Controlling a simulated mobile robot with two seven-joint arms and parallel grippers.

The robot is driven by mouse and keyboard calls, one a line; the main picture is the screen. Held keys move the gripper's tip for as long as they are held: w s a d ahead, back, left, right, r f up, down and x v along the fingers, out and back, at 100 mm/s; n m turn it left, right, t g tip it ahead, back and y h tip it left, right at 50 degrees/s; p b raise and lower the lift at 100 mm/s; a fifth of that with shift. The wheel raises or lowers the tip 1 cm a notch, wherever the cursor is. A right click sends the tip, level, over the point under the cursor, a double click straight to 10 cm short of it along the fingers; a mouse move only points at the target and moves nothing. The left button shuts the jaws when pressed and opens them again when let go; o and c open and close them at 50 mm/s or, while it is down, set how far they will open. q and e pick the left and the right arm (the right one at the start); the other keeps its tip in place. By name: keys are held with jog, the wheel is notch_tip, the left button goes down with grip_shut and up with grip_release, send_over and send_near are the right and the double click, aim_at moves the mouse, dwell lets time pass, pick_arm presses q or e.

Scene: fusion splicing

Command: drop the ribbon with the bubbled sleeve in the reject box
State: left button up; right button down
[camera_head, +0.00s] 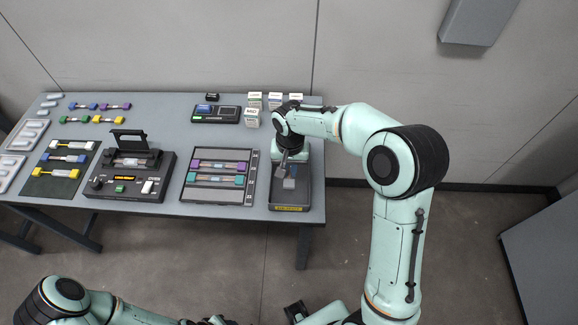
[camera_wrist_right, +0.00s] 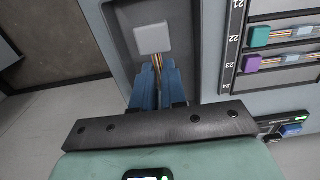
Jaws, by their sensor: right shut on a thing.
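My right gripper (camera_head: 286,165) is over the dark grey box (camera_head: 303,196) with a yellow front label, at the table's right end. In the right wrist view, its two blue fingers (camera_wrist_right: 158,88) are shut on a ribbon (camera_wrist_right: 156,62) with thin brownish strands and a light grey end block (camera_wrist_right: 152,38). The block also shows in the head view (camera_head: 289,184). The box floor (camera_wrist_right: 127,35) lies beneath it; I cannot tell whether the block touches it. The ribbon's sleeve is hidden between the fingers, so no bubbles show.
Left of the box is a numbered tray (camera_head: 250,186) with purple-ended and teal-ended ribbons. Further left are the splicer (camera_head: 130,190) and a dark mat (camera_head: 40,187) with ribbons. Small white boxes (camera_head: 274,101) and a black device (camera_head: 216,114) stand behind. Floor lies beyond the right table edge.

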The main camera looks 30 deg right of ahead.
notch_tip(320, 180, down, 8)
jog(key=b, duration=0.4)
jog(key=shift+s+r, duration=0.1)
jog(key=shift+r, duration=0.05)
pick_arm(q)
jog(key=s+f, duration=0.1)
jog(key=f, duration=0.2)
jog(key=s+f, duration=0.1)
jog(key=f, duration=0.1)
jog(key=shift+s, duration=0.3)
pick_arm(e)
jog(key=c, duration=1.1)
grip_release()
jog(key=shift+r, duration=0.15)
notch_tip(320, 180, up, 13)
jog(key=shift+r+p, duration=0.1)
jog(key=shift+p, duration=0.55)
pick_arm(q)
jog(key=shift+w+r, duration=0.3)
jog(key=shift+r, duration=0.4)
